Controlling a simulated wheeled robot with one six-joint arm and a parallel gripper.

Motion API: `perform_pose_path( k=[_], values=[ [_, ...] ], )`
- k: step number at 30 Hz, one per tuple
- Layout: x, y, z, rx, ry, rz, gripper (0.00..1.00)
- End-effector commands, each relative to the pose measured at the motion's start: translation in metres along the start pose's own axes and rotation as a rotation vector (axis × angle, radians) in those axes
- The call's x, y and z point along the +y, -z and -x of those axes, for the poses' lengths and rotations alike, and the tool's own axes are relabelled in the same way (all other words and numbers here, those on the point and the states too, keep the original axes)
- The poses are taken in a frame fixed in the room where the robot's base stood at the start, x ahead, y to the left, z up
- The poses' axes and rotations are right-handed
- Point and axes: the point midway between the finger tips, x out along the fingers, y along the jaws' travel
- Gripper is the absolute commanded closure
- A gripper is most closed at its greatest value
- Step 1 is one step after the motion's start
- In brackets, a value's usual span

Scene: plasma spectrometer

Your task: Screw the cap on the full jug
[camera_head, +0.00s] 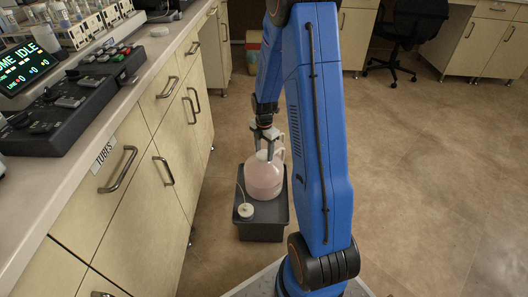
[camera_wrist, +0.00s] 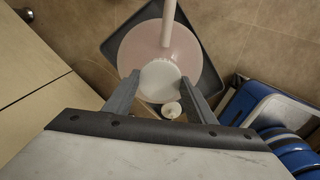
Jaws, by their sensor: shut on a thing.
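The jug (camera_head: 264,178) is translucent with pale pink liquid in it and stands upright on a dark grey bin. My gripper (camera_head: 267,152) points down over the jug's top. In the wrist view my gripper (camera_wrist: 160,88) is shut on a round white cap (camera_wrist: 160,76), one finger on each side. The cap lies over the jug's mouth and hides it. I cannot tell whether the cap is seated on the threads.
The dark grey bin (camera_head: 262,231) stands on the floor beside the counter cabinets (camera_head: 150,165). A small white round fitting (camera_head: 246,211) with a thin tube lies on the bin's front part. It also shows in the wrist view (camera_wrist: 172,110). Floor to the right (camera_head: 420,170) is clear.

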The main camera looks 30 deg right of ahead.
Motion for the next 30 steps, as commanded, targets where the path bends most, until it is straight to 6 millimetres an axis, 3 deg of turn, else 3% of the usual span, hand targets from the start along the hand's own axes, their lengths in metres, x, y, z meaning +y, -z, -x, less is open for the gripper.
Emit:
perform_pose_path(
  k=[8,30],
  values=[
    [0.0011,-0.0005,0.0002,-0.001,-0.002,-0.070,0.96],
    [0.0018,-0.0009,0.0000,-0.002,-0.004,-0.800,0.96]
  ],
)
